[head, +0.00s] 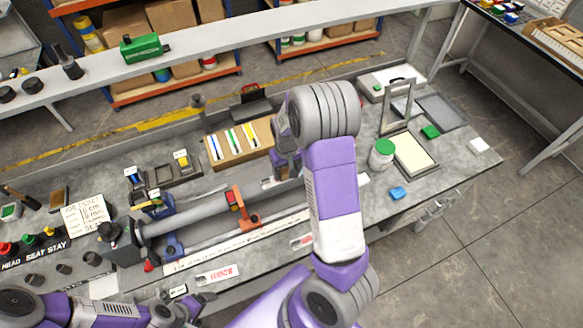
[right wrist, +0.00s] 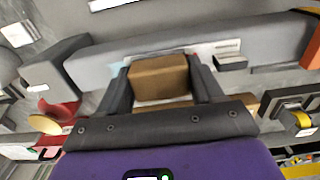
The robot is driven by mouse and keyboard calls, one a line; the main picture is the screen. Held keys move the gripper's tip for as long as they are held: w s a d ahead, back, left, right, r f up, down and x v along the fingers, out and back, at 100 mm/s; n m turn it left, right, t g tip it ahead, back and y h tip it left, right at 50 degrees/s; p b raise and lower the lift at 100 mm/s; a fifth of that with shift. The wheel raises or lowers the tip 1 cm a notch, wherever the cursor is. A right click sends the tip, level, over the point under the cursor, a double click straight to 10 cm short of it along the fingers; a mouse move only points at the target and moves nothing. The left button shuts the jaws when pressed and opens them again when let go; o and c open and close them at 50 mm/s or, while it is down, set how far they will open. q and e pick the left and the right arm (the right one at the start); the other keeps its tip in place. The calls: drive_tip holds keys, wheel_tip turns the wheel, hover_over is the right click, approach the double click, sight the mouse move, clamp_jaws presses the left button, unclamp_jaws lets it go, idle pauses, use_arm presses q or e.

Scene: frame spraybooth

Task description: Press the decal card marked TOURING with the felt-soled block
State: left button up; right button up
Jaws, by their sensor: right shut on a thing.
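My right gripper (right wrist: 160,90) is shut on a brown block (right wrist: 159,78) in the right wrist view. The block is over a grey frame tube (right wrist: 100,68). A pale card with red edges (right wrist: 204,48) shows just behind the block; its lettering is hidden, and I cannot tell whether the block touches it. In the head view, my right arm hides most of this gripper (head: 287,164) and the block. The tube (head: 190,214) runs along the bench. Two white cards with red print lie in front of it, one at left (head: 218,274) and one at right (head: 302,242); neither reads clearly. My left gripper (head: 199,303) is low at the front edge, its jaws unclear.
An orange clamp (head: 243,207) and a blue stand (head: 172,244) are by the tube. A wooden board with coloured strips (head: 238,142) lies behind it. A green-lidded jar (head: 382,153), a screen frame (head: 412,153) and a blue cube (head: 397,193) are at right.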

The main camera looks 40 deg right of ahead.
drive_tip(key=shift+s+f, duration=0.1)
drive_tip(key=shift+f, duration=0.05)
drive_tip(key=shift+s+d+b, duration=0.15)
drive_tip(key=shift+s+d, duration=0.1)
drive_tip(key=shift+d, duration=0.45)
drive_tip(key=shift+s+d+b, duration=0.15)
drive_tip(key=shift+s+d, duration=0.1)
drive_tip(key=shift+d, duration=0.4)
drive_tip(key=shift+s+d+r, duration=0.15)
drive_tip(key=shift+d+r, duration=0.05)
drive_tip(key=shift+d, duration=0.05)
wheel_tip(320, 180, up, 7)
drive_tip(key=p, duration=0.5)
drive_tip(key=shift+w, duration=0.2)
drive_tip(key=shift+d, duration=0.1)
